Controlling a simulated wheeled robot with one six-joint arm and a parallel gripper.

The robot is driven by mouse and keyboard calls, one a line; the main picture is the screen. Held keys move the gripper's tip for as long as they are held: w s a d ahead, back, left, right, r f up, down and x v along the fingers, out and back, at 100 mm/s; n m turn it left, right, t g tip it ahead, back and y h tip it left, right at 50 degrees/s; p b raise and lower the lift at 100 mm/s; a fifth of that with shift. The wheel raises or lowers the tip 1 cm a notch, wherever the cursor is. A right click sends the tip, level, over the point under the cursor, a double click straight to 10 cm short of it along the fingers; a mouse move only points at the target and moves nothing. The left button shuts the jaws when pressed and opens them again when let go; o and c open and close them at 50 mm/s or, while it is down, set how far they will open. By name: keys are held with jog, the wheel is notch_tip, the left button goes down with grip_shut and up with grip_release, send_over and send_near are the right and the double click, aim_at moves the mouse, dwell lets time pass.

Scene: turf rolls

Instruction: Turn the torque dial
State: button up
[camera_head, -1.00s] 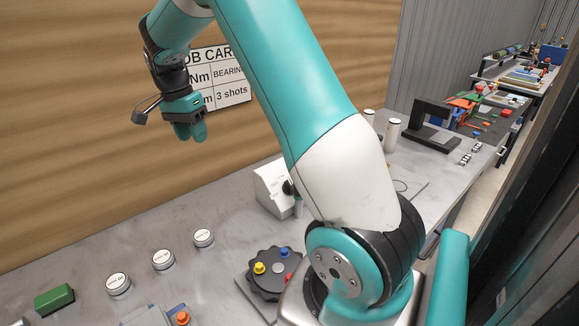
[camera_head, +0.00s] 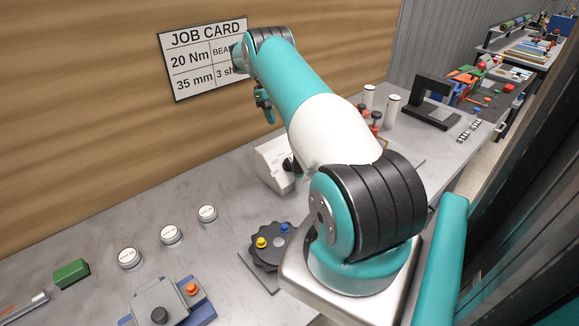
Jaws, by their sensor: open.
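A white box with a sloped face (camera_head: 270,163) stands on the bench near the wall. A dark knob (camera_head: 287,164) shows at its right side, partly hidden by my arm; it looks like the torque dial, but its markings are too small to read. My gripper (camera_head: 267,114) is open and small in view, raised above and behind the white box, in front of the wall and apart from the box. Nothing shows between its fingers.
A job card (camera_head: 200,60) on the wall reads 20 Nm and 35 mm, its right side covered by my arm. A black turntable (camera_head: 266,246) with coloured knobs, round white-topped pots (camera_head: 171,235), a blue-grey fixture (camera_head: 165,300) and a green block (camera_head: 71,272) occupy the bench.

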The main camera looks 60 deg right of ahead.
jog(key=b, duration=0.8)
send_near(290, 159)
jog(key=b+x, duration=0.4)
jog(key=b, duration=0.1)
jog(key=shift+a+f, duration=0.1)
jog(key=shift+p+x, duration=0.65)
jog(key=shift+x, duration=2.15)
jog(key=shift+c, duration=0.4)
grip_shut()
